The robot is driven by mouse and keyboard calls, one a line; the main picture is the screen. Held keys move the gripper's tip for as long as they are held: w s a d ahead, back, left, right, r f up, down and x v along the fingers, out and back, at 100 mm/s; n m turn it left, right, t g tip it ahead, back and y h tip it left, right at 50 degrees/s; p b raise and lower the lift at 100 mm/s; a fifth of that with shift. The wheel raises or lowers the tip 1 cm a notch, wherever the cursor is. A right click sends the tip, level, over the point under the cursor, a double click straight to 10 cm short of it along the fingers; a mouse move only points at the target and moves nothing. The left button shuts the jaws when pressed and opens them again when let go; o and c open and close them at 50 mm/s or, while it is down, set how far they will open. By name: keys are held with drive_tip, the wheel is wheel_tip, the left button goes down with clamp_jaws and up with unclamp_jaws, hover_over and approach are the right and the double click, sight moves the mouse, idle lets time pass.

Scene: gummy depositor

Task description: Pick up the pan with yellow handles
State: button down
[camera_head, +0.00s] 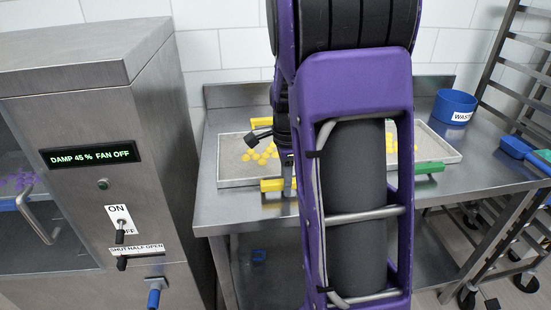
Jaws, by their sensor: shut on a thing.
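The pan with yellow handles (222,176) is a shallow metal tray at the left of the steel table. It holds several yellow gummies (258,157). One yellow handle (262,122) shows at its far side and another yellow handle (271,185) at its near side. My gripper (289,188) points down at the near handle and is shut on it. My arm hides the pan's right part and most of the gripper. I cannot tell whether the pan rests on the table or is slightly raised.
Right of my arm is a tray edge (455,157) with a green handle (429,167) and yellow gummies. A blue waste bin (454,107) stands at the table's back right. A steel cabinet (120,75) with switches is close on the left. A rack (510,60) stands right.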

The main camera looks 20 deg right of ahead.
wheel_tip(320, 180, up, 10)
drive_tip(key=shift+r+p, duration=0.1)
drive_tip(key=shift+p, duration=0.85)
idle(1.2)
drive_tip(key=c, duration=1.1)
unclamp_jaws()
clamp_jaws()
drive_tip(key=shift+s, duration=0.1)
